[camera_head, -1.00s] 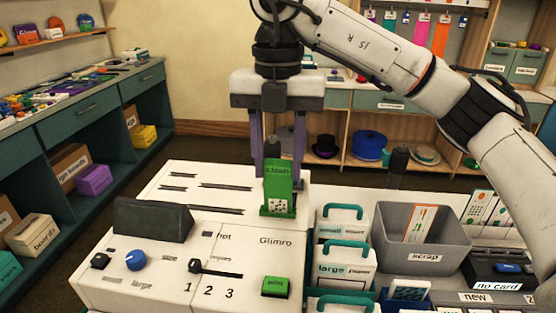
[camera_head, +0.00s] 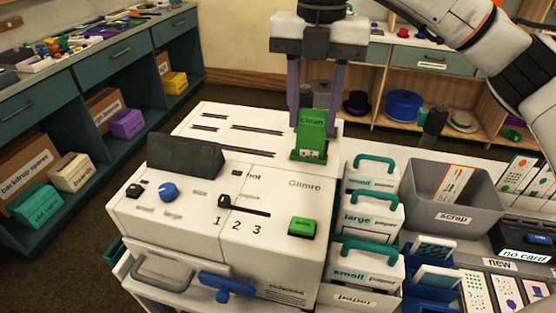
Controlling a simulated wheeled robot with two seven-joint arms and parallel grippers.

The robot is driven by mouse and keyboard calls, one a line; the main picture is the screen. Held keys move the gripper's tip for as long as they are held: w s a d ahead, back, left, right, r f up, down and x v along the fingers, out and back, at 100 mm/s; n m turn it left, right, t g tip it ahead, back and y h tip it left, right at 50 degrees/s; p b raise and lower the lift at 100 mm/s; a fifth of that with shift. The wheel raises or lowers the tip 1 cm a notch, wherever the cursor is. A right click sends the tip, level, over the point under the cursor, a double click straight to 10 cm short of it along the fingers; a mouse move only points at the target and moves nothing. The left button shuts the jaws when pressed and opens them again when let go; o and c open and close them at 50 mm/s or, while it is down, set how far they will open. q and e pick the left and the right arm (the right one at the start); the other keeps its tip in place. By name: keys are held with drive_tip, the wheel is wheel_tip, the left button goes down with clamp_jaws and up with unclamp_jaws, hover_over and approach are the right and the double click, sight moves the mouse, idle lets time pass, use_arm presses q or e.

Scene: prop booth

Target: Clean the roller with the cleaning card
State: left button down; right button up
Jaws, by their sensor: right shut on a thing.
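The green cleaning card (camera_head: 313,124), marked "clean", stands upright at the back right of the top of the white Glimro machine (camera_head: 260,185). A wider green part with a small white patterned label is at its foot; I cannot tell whether the foot touches the machine. My right gripper (camera_head: 314,118) points down from above, its two purple fingers on either side of the card, shut on it. The roller is not visible. My left gripper is not in view.
The machine has dark slots, a blue knob (camera_head: 168,192), a 1-2-3 slider (camera_head: 243,206), a green button (camera_head: 304,227) and a blue front handle (camera_head: 226,284). Paper boxes with teal handles (camera_head: 372,215) and a grey scrap bin (camera_head: 462,217) stand close at the right.

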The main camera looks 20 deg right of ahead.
sight(311, 135)
drive_tip(key=shift+f+b, duration=1.7)
drive_tip(key=shift+f, duration=0.85)
drive_tip(key=shift+r, duration=0.2)
drive_tip(key=shift+r+p, duration=2.75)
drive_tip(key=shift+r, duration=0.35)
drive_tip(key=shift+r, duration=2.25)
